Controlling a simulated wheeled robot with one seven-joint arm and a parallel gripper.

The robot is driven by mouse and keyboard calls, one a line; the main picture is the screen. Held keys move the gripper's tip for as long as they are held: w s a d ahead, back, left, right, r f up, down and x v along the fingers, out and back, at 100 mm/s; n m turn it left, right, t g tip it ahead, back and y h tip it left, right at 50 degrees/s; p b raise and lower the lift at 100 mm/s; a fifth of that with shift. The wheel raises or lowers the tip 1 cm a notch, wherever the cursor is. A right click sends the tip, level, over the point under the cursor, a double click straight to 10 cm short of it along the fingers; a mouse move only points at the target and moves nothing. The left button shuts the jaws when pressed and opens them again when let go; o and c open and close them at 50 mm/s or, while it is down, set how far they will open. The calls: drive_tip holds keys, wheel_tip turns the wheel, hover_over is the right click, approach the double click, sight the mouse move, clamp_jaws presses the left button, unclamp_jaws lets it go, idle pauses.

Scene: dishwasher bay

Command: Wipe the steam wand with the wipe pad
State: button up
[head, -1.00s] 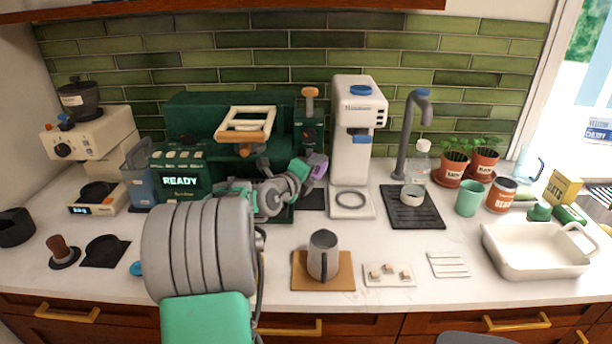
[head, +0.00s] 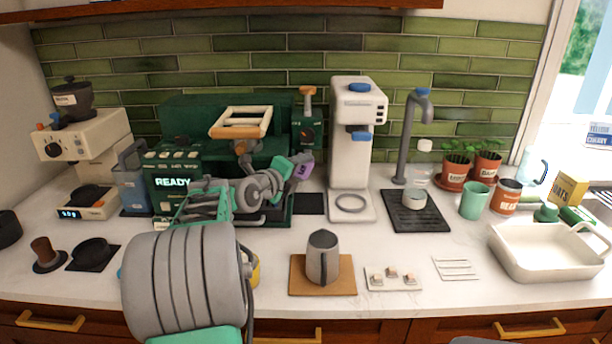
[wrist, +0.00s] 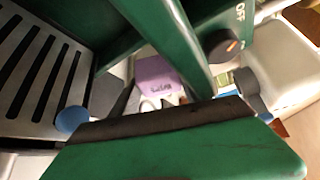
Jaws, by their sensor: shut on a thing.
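The purple wipe pad (head: 302,166) is at the tip of my gripper (head: 296,168), in front of the right part of the green coffee machine (head: 178,184). In the wrist view the purple pad (wrist: 155,76) shows between my gripper's dark fingers (wrist: 157,98), which are shut on it. A green part of the machine slants across beside the pad there, with a dark knob (wrist: 225,46) marked OFF to its right. I cannot clearly make out the steam wand in either view, nor whether the pad touches it.
The slotted drip tray (wrist: 35,75) is at the left in the wrist view. The white dispenser (head: 352,150) stands right of the machine. A grey pitcher (head: 322,257) stands on a brown board (head: 296,276) in front.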

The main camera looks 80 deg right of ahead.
drive_tip(key=shift+w, duration=0.2)
drive_tip(key=shift+a+b, duration=0.3)
drive_tip(key=shift+b, duration=0.2)
drive_tip(key=a+b, duration=0.2)
drive_tip(key=s+a+b, duration=0.1)
drive_tip(key=a+b, duration=0.1)
drive_tip(key=a, duration=0.1)
drive_tip(key=shift+s+a, duration=0.15)
drive_tip(key=a+b, duration=0.2)
drive_tip(key=a, duration=0.1)
drive_tip(key=shift+s+b, duration=0.3)
drive_tip(key=shift+s, duration=0.05)
drive_tip(key=shift+w, duration=0.1)
